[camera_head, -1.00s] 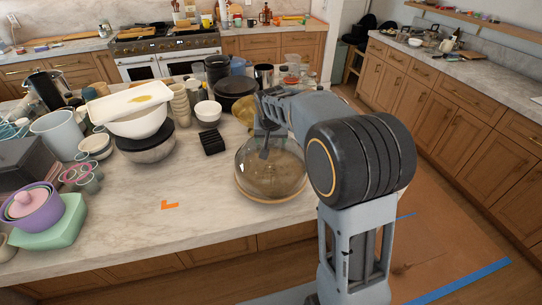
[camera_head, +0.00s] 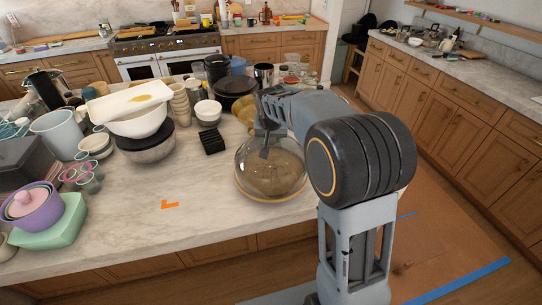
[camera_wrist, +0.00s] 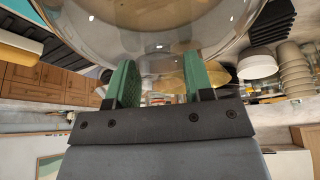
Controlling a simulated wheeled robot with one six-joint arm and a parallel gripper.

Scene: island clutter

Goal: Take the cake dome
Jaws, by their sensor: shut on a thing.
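The cake dome (camera_head: 285,172) is a clear glass dome over a round wooden base (camera_head: 262,198). It stands upright on the island counter, near its front right side. My gripper (camera_head: 265,152) is at the top of the dome, coming from above and behind it. In the wrist view, the dome's curved glass (camera_wrist: 110,32) fills the top. The two green fingers of my gripper (camera_wrist: 158,80) reach up to it, shut on the dome's top. The knob itself is hard to make out between the fingers.
A black ribbed block (camera_head: 211,141), white bowls (camera_head: 208,112) and a dark pan (camera_head: 236,84) stand behind the dome. Stacked bowls (camera_head: 148,148) are to the left. The counter (camera_head: 180,215) left of the dome is clear except for an orange mark (camera_head: 169,204).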

